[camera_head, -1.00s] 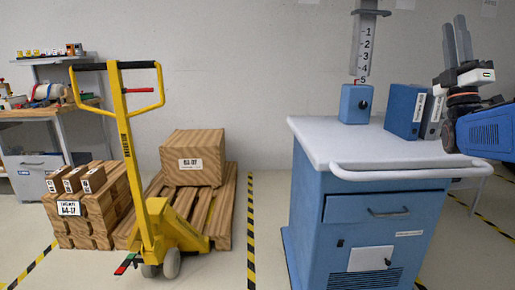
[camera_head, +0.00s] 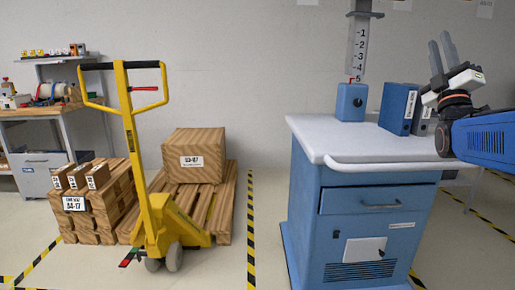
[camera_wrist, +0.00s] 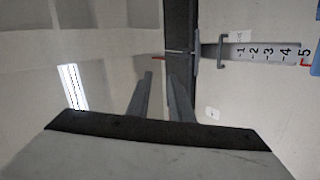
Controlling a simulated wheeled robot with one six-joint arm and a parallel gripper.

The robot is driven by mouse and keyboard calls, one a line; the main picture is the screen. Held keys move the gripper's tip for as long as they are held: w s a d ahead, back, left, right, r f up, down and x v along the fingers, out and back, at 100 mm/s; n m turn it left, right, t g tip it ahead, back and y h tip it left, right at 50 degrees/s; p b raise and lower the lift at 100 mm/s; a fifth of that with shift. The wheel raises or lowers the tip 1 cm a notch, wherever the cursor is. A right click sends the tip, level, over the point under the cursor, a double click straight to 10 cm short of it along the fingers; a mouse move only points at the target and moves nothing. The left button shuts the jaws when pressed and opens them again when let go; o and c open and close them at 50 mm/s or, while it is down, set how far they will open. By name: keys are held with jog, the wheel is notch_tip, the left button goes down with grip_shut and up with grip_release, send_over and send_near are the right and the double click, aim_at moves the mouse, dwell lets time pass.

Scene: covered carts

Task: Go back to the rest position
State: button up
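My gripper (camera_head: 440,40) is in the upper right of the head view, raised above the right side of the blue cart (camera_head: 370,200) and pointing up, tilted a little left. Its two grey fingers stand apart with nothing between them. The wrist view shows the same empty gap between the fingers (camera_wrist: 160,76), facing a pale wall. No object is held. My blue arm link reaches in from the right edge of the head view.
Blue binders (camera_head: 398,105) and a blue box (camera_head: 352,102) with a numbered scale (camera_head: 360,50) stand on the cart's white top (camera_head: 315,135). At left are a yellow pallet jack (camera_head: 150,200), a wooden pallet with a box (camera_head: 195,150), and a workbench (camera_head: 50,110).

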jog(key=s+a+f+m+g+y, duration=0.1)
jog(key=a+f+m+g, duration=0.25)
jog(key=f, duration=0.55)
jog(key=s+a+f+m+g, duration=0.2)
jog(key=f+g, duration=0.3)
jog(key=f, duration=0.4)
jog(key=s+a+f+m+g+y, duration=0.1)
jog(key=a+f+m+g, duration=0.25)
jog(key=f, duration=0.55)
jog(key=s+a+f+m+g, duration=0.1)
jog(key=s+a+f+g, duration=0.2)
jog(key=s+f, duration=0.5)
jog(key=s+a+f+m+g+y, duration=0.1)
jog(key=s+a+f+g, duration=0.1)
jog(key=s+f+g, duration=0.2)
jog(key=s+a+f+m+g+y, duration=0.1)
jog(key=s+a+f+g, duration=0.2)
jog(key=s+f, duration=0.8)
jog(key=shift+s+a+f+g, duration=0.3)
jog(key=shift+s+g, duration=0.2)
jog(key=shift+s, duration=0.4)
